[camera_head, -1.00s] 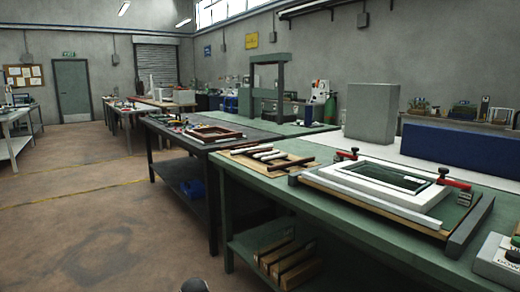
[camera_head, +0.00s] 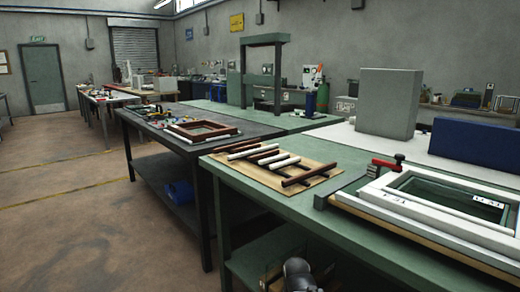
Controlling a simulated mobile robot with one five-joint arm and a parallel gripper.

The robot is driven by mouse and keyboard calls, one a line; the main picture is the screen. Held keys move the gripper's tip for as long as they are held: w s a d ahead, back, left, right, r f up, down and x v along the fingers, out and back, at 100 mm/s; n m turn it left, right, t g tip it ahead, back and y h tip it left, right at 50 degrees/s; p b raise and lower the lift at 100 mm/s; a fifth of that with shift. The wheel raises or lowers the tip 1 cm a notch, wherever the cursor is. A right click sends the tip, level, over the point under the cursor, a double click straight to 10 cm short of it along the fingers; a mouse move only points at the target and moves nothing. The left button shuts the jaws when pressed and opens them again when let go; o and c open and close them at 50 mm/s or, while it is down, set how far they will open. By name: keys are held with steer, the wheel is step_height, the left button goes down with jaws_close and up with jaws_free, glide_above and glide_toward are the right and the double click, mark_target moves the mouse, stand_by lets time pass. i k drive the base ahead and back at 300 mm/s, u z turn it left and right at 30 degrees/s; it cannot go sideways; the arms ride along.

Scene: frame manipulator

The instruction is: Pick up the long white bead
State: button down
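Several slim bars, some white and some reddish brown, lie on a thin tan board (camera_head: 325,165) on the green workbench. The white bars (camera_head: 284,163) lie side by side near the middle of the board, close to brown ones. At this distance I cannot tell for sure which white bar is the long white bead. A longer brown bar (camera_head: 309,173) lies at the board's right. My gripper's fingers are not in view. A grey rounded part at the bottom edge looks like part of my arm, well in front of and below the board.
A white frame (camera_head: 390,205) with a red-handled clamp (camera_head: 386,165) sits right of the board. A dark bench (camera_head: 165,125) with a brown frame (camera_head: 203,131) stands to the left. The green bench's front edge and a lower shelf face me. The floor at left is clear.

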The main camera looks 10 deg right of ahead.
mark_target(251, 153)
steer(key=i, duration=0.55)
steer(key=z, duration=0.05)
steer(key=k, duration=0.4)
steer(key=u, duration=1.1)
steer(key=i, duration=1.8)
steer(key=u, duration=0.55)
